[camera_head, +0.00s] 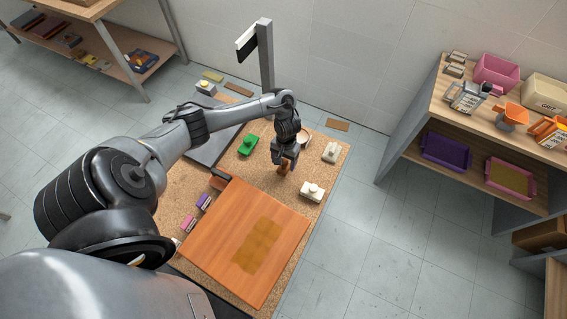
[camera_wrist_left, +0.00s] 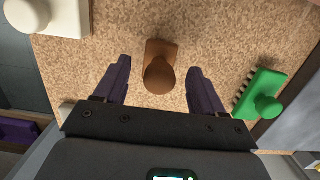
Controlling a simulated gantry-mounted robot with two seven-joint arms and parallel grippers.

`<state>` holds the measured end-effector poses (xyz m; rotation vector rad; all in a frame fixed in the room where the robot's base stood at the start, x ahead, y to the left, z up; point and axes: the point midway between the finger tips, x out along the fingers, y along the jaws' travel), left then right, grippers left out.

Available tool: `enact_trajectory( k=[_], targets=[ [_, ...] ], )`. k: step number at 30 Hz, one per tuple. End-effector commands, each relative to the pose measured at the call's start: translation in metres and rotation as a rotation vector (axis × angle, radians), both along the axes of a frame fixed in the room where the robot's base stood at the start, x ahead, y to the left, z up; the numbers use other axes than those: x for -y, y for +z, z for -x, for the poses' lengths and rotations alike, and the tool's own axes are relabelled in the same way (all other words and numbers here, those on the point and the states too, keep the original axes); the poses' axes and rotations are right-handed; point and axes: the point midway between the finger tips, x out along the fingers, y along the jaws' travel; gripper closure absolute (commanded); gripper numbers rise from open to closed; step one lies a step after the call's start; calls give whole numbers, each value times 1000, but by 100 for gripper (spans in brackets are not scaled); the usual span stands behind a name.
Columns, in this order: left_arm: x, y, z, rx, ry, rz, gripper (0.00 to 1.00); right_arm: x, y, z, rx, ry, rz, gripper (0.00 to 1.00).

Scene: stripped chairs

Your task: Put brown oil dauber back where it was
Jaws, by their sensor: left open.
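The brown oil dauber (camera_wrist_left: 158,72), a block with a rounded knob, stands on the speckled cork-like top. In the left wrist view it lies between the two purple fingers of my left gripper (camera_wrist_left: 158,82), with a gap on each side. The fingers are open and hold nothing. In the head view my left gripper (camera_head: 287,158) points down over the dauber (camera_head: 283,169), which it partly hides. I cannot tell the exact height of the fingers over the top. My right gripper is not in view.
A green dauber (camera_head: 248,145) stands left of the gripper; white ones (camera_head: 312,190) and (camera_head: 330,152) stand right. An orange-brown board (camera_head: 220,235) with a darker patch covers the near part. Small purple and pink blocks (camera_head: 204,202) lie left. A shelf (camera_head: 450,120) stands right.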

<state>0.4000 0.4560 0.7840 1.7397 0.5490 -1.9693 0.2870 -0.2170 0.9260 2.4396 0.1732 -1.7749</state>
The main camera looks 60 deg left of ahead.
Motion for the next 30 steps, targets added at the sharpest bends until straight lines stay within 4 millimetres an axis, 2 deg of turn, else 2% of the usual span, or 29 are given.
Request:
enact_trajectory(
  k=[1,3,13,19,30],
  targets=[
    [-1,18,-2,3,-2,-2,30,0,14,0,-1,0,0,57],
    [-3,31,-3,1,-1,-3,30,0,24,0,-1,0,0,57],
    [-6,81,-8,1,-1,-2,30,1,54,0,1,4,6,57],
    [-7,92,-9,0,-1,-1,30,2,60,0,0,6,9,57],
    [-7,93,-9,-1,0,1,30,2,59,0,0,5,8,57]
  ],
)
